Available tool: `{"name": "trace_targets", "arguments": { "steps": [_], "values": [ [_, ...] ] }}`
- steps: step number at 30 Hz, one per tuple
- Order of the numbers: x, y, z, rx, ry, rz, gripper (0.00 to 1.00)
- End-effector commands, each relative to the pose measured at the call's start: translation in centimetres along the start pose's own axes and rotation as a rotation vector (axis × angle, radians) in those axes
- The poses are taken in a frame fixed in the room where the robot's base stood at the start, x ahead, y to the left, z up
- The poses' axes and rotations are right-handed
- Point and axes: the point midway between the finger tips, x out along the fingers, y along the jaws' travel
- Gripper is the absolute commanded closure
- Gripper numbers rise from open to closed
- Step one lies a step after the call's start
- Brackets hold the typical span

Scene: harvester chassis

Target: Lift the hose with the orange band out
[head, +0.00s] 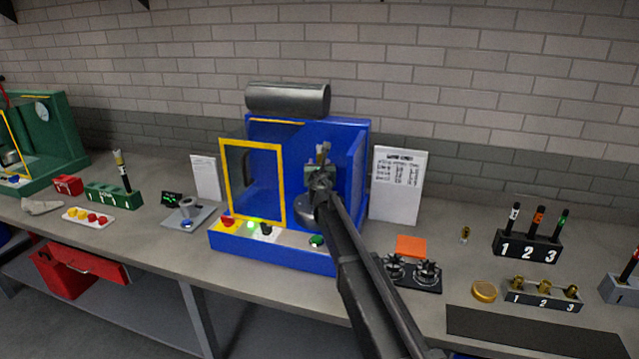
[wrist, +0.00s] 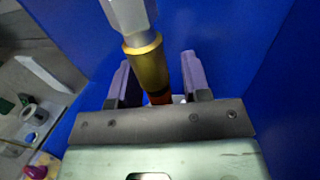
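My gripper (head: 321,160) is inside the blue machine (head: 270,252), whose yellow-framed door (head: 253,146) stands on the left. In the wrist view my gripper (wrist: 157,68) has its two fingers on either side of a dark hose with an orange-red band (wrist: 160,98). Narrow gaps show beside the hose, so the fingers look open. A brass collar (wrist: 146,62) and a silver fitting (wrist: 128,15) sit at the hose's end. In the head view my arm hides this hose. Another orange-banded hose (head: 538,218) stands upright in the black numbered rack (head: 527,248), at position 2.
A black burner-like plate (head: 411,277), an orange block (head: 410,246), and a grey rack with brass fittings (head: 543,300) are to the right. A dark mat (head: 520,328) at the front right is bare.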

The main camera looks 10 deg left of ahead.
Motion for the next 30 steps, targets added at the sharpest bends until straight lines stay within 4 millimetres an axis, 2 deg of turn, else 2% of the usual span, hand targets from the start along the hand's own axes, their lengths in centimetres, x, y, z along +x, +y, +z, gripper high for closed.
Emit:
{"name": "trace_targets", "arguments": {
  "steps": [1,8,23,26,30],
  "values": [
    [0.0,0.0,0.0,0.000,0.000,0.000,0.64],
    [0.0,0.0,0.0,0.000,0.000,0.000,1.00],
    [0.0,0.0,0.3,0.000,0.000,0.000,1.00],
    [0.0,0.0,1.0,0.000,0.000,0.000,1.00],
    [0.0,0.0,3.0,0.000,0.000,0.000,1.00]
  ]
}}
